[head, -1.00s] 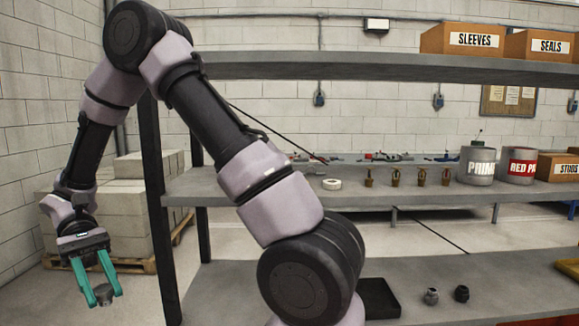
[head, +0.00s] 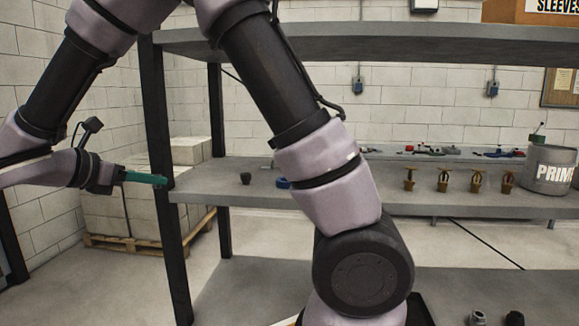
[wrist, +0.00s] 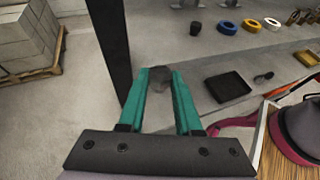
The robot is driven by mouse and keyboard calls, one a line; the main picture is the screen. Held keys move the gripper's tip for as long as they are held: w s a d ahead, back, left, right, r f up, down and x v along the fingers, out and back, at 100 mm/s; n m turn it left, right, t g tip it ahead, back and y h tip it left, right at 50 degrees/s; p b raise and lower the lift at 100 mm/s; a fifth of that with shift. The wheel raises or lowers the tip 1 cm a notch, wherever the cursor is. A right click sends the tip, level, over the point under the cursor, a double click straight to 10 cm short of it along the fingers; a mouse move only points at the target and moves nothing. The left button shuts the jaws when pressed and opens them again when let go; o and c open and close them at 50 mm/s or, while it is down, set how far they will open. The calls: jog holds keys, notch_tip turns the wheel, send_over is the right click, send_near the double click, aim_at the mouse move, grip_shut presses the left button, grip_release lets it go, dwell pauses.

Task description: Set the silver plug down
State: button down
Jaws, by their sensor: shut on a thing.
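My gripper (wrist: 160,90) is shut on the silver plug (wrist: 160,77), a grey, rounded piece between the teal fingertips in the wrist view. In the head view my gripper (head: 158,179) points right, level, at the shelf's left front post; I cannot make out the plug there. In the wrist view the plug is in the air, with the post just to its left and the lower shelf beyond. Another grey plug (head: 478,318) and a black one (head: 514,319) stand on the lower shelf.
The middle shelf (head: 215,185) holds a dark plug (head: 245,178), a blue ring (head: 283,183), several brass sprinklers (head: 443,180) and a PRIMER can (head: 549,170). A black tray (wrist: 230,86) lies on the lower shelf. The black post (head: 168,230) is close to my gripper.

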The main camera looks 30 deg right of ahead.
send_over(212, 183)
jog(key=a, duration=0.1)
jog(key=shift+s, duration=0.35)
jog(key=shift+w+d, duration=0.3)
jog(key=shift+d, duration=0.25)
notch_tip(212, 183, down, 3)
jog(key=shift+a+r, duration=0.1)
jog(key=shift+r, duration=0.05)
jog(key=shift+f, duration=0.45)
jog(key=c, duration=0.6)
grip_release()
jog(key=shift+f, duration=0.1)
